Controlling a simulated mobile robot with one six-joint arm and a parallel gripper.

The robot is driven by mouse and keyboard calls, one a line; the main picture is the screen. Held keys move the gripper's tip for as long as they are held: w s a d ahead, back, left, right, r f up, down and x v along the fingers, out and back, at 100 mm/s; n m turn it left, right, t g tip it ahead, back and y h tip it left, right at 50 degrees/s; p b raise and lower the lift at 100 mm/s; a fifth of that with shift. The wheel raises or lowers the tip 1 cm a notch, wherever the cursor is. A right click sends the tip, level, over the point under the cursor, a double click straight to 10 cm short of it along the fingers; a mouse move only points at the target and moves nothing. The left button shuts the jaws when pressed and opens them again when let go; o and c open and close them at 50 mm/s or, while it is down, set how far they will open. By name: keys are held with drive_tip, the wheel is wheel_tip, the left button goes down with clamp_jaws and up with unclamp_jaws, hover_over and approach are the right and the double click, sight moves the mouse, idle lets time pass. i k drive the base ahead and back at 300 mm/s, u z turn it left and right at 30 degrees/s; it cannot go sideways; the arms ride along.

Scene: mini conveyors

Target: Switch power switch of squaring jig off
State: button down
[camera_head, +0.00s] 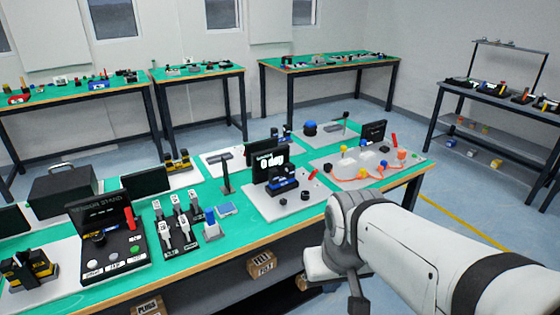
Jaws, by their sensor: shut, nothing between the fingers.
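No station carries a label I can read as squaring jig. The likeliest is a light grey board (262,205) mid-table, with a black display (270,161) that seems to read "0 deg". A small red piece (313,174) and a dark knob (305,195) sit on its right part. The red piece may be the power switch; its position is too small to tell. My white arm (400,240) reaches in from the lower right, in front of the table's near edge. My gripper cannot be made out; the arm's end is hidden or out of frame.
The green table (120,283) is crowded. A black console (118,262) with a red lever stands left, beside white-handled clamps (180,225). Another board (333,174) with orange parts stands right. Cardboard boxes (262,263) sit below. Floor (425,205) at right is open.

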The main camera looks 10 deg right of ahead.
sight(315, 172)
drive_tip(key=i, duration=1)
drive_tip(key=u, duration=0.05)
